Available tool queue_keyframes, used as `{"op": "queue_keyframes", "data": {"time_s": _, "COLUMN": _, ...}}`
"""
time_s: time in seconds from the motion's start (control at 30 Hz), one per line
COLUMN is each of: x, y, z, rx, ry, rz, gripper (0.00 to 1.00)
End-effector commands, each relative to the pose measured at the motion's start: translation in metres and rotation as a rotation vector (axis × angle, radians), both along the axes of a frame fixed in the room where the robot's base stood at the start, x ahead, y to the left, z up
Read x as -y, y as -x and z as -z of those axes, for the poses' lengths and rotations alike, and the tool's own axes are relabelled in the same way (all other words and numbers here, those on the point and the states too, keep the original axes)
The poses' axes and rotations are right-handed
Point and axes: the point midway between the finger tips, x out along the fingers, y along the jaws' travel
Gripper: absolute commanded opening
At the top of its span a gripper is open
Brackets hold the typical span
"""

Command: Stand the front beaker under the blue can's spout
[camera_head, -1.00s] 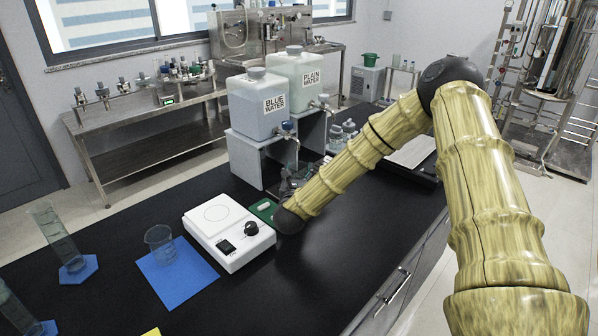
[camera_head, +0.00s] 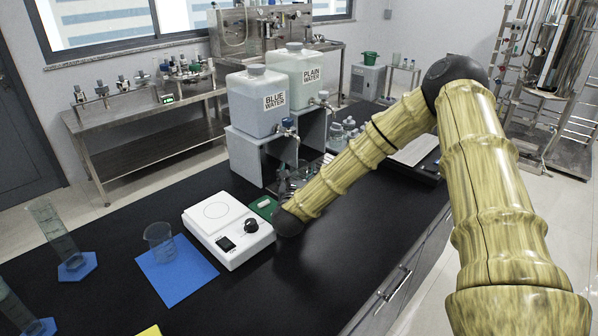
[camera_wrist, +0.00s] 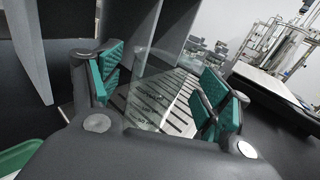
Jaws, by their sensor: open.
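The blue water can (camera_head: 257,101) stands on a grey stand, with its spout (camera_head: 289,132) over the front edge. My gripper (camera_head: 289,181) is low in front of that stand, partly hidden by my forearm. In the wrist view my gripper (camera_wrist: 160,82) is open, with green pads on either side of a clear glass beaker (camera_wrist: 153,92). This beaker appears upright on a slotted grate (camera_wrist: 172,100); contact with the pads cannot be told. The spout is outside the wrist view. Another clear beaker (camera_head: 160,243) stands on a blue mat (camera_head: 180,277).
A white hotplate (camera_head: 229,231) and a green item (camera_head: 264,207) are close to my gripper. The plain water can (camera_head: 301,80) stands beside the blue one. Several bottles (camera_head: 343,133) are behind my forearm. Tall cylinders (camera_head: 55,235) stand at left. The front right counter is clear.

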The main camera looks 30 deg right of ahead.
Motion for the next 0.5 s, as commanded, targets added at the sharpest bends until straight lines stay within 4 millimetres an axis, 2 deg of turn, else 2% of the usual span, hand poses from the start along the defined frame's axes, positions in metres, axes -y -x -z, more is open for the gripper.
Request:
{"op": "queue_keyframes", "data": {"time_s": 0.3, "x": -0.033, "y": 0.050, "z": 0.003, "rx": 0.000, "ry": -0.002, "rz": -0.001, "gripper": 0.77}}
{"op": "queue_keyframes", "data": {"time_s": 0.5, "x": -0.048, "y": 0.073, "z": 0.002, "rx": 0.000, "ry": 0.000, "rz": -0.001, "gripper": 0.77}}
